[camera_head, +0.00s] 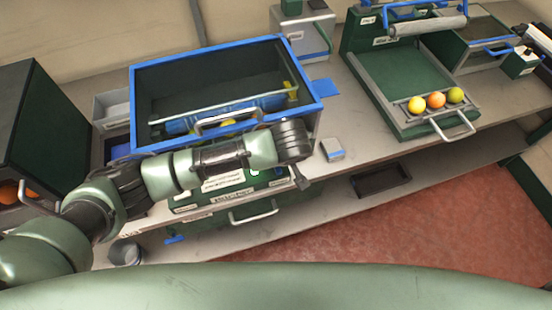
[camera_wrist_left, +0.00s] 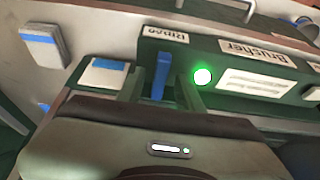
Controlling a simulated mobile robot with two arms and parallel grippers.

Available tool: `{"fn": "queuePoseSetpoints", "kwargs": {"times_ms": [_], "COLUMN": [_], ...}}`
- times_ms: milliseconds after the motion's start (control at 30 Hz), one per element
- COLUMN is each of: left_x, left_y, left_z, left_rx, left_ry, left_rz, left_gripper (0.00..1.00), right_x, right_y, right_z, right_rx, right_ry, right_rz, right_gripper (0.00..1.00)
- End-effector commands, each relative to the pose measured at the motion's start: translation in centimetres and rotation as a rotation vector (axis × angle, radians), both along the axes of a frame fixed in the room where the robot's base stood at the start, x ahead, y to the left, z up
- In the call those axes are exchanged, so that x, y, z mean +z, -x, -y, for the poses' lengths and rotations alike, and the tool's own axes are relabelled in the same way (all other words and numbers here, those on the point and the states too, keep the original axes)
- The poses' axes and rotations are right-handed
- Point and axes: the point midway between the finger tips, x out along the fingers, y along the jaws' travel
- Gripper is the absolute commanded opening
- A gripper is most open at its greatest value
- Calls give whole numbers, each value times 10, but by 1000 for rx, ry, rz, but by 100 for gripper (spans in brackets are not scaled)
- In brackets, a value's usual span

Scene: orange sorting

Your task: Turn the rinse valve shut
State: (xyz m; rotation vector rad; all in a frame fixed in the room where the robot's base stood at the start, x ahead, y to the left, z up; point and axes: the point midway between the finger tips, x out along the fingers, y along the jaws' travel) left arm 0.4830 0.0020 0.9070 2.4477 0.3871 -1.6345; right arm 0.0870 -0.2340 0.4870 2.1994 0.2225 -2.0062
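The rinse valve's blue lever (camera_wrist_left: 161,76) stands below the small "Rinse" label in the left wrist view, beside a lit green lamp (camera_wrist_left: 202,76). My left gripper (camera_wrist_left: 160,92) is open, with one dark finger on each side of the lever. Gaps show between the lever and the fingers; I cannot tell whether either touches. In the head view my left gripper (camera_head: 302,180) points down at the right end of the green brusher front panel (camera_head: 225,196), and my forearm covers much of the area. My right gripper is not in view.
A blue-rimmed wash tub (camera_head: 318,92) stands behind my left arm. A small white block with a blue top (camera_head: 333,149) sits right of the gripper. A green tray unit (camera_head: 398,80) holding three fruits stands further right. The counter between them is mostly clear.

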Motion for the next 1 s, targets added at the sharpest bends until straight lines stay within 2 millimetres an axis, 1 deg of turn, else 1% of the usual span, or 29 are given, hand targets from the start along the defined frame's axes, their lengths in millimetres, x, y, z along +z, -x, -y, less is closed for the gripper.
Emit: {"fn": "queuePoseSetpoints", "kwargs": {"times_ms": [67, 167, 200, 433, 567, 767, 1000], "left_x": [0, 0, 0, 1, 2, 4, 4], "left_y": [0, 0, 0, 0, 1, 2, 1], "left_z": [0, 0, 0, 0, 0, -1, -3], "left_rx": [0, 0, 0, -3, -26, -122, -305], "left_ry": [0, 0, 0, 0, 1, 0, 0], "left_rz": [0, 0, 0, -1, -3, -5, -4], "left_gripper": [36, 11, 0, 0, 0, 0, 0], "right_x": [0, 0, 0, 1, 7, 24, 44], "right_y": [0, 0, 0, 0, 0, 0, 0], "right_z": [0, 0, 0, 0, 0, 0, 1], "right_rx": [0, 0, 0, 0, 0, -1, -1], "right_ry": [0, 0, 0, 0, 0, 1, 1], "right_rz": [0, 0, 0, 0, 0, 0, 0], "right_gripper": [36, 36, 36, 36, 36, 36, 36]}}
